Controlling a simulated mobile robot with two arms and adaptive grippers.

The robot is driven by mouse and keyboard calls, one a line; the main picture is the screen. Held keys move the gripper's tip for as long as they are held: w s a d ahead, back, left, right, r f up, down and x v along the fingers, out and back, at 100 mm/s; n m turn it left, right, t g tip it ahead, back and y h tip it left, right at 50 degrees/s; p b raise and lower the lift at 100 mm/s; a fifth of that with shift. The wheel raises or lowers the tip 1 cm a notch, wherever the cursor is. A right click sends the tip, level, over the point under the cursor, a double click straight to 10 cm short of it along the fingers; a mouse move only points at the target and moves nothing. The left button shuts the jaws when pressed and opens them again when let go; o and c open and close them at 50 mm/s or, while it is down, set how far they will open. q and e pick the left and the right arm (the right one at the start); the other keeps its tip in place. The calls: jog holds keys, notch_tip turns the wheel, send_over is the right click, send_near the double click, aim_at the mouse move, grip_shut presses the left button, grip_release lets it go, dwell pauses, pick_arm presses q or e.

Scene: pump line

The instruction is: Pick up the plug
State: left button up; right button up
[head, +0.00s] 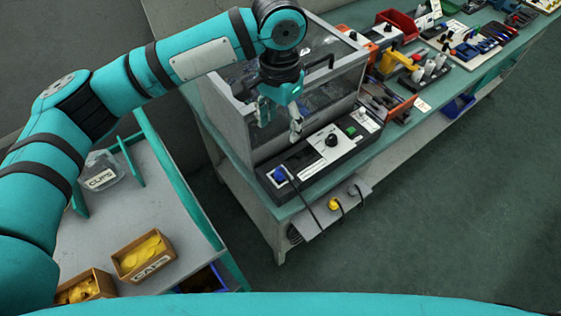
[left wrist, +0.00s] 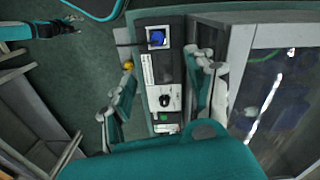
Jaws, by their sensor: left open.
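A blue plug (head: 279,175) sits at the near left end of the black control box (head: 315,162), with a dark cable running down from it. It also shows in the left wrist view (left wrist: 156,37). A yellow plug (head: 334,204) and a grey plug (head: 353,190) are on a low ledge (head: 318,219) in front of the bench. My left gripper (head: 280,121) is open and empty, above the control box and in front of the clear-sided tank. What looks like my right gripper (left wrist: 62,27) is small at the wrist view's upper left; its jaws are unclear.
The clear-sided tank (head: 228,125) stands close behind the control box. Tools, a red bin (head: 396,24) and an orange-edged tool tray (head: 388,103) fill the bench to the right. A side table (head: 185,262) at left holds boxes of caps (head: 143,258). The floor at right is clear.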

pick_arm(q)
jog(key=p, duration=0.1)
send_over(280, 170)
notch_tip(280, 170, down, 6)
jog(key=f, duration=0.2)
jog(key=f+p, duration=0.1)
jog(key=f, duration=0.1)
jog(key=shift+w+f, duration=0.2)
jog(key=shift+f, duration=0.55)
jog(key=shift+s+f+p, duration=0.1)
jog(key=shift+f+p, duration=0.2)
jog(key=shift+f, duration=0.05)
notch_tip(280, 170, down, 4)
jog(key=shift+s+f+p, duration=0.1)
jog(key=shift+f+p, duration=0.1)
jog(key=shift+p, duration=0.3)
pick_arm(e)
jog(key=r, duration=0.1)
jog(key=s+r, duration=0.1)
jog(key=r, duration=0.1)
jog(key=shift+a+r, duration=0.2)
jog(key=shift+r, duration=0.1)
pick_arm(q)
jog(key=shift+c, duration=0.3)
grip_shut()
pick_arm(e)
jog(key=shift+s+d, duration=0.1)
